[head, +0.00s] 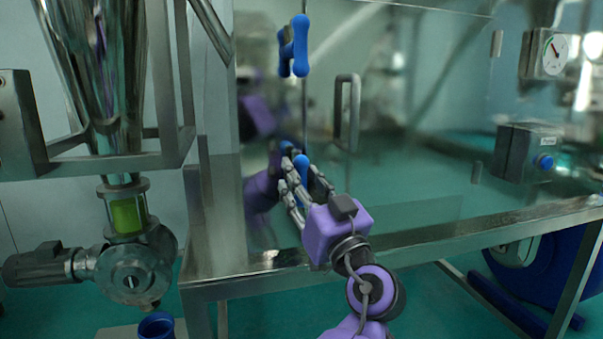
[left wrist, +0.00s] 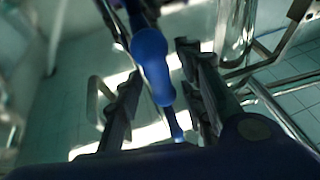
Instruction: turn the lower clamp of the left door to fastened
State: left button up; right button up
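The lower clamp (head: 302,167) is a blue knobbed handle on the upright seam of the glass door. It stands roughly upright, its lower part hidden by my fingers. My left gripper (head: 303,178), with a purple wrist, reaches up to it with its fingers on either side. In the left wrist view the blue clamp handle (left wrist: 151,56) lies between the two fingers, with gaps showing beside it. The gripper is open around it. Whether a finger touches it, I cannot tell. My right gripper is not in view.
The upper blue clamp (head: 300,45) sits higher on the same seam. A metal door handle (head: 353,112) sticks out to the right. A steel frame rail (head: 450,230) runs below the glass. A steel hopper (head: 105,75) with a valve stands at left.

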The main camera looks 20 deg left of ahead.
pick_arm(q)
jog(key=shift+w+a+r, duration=0.2)
jog(key=shift+w, duration=0.1)
grip_shut()
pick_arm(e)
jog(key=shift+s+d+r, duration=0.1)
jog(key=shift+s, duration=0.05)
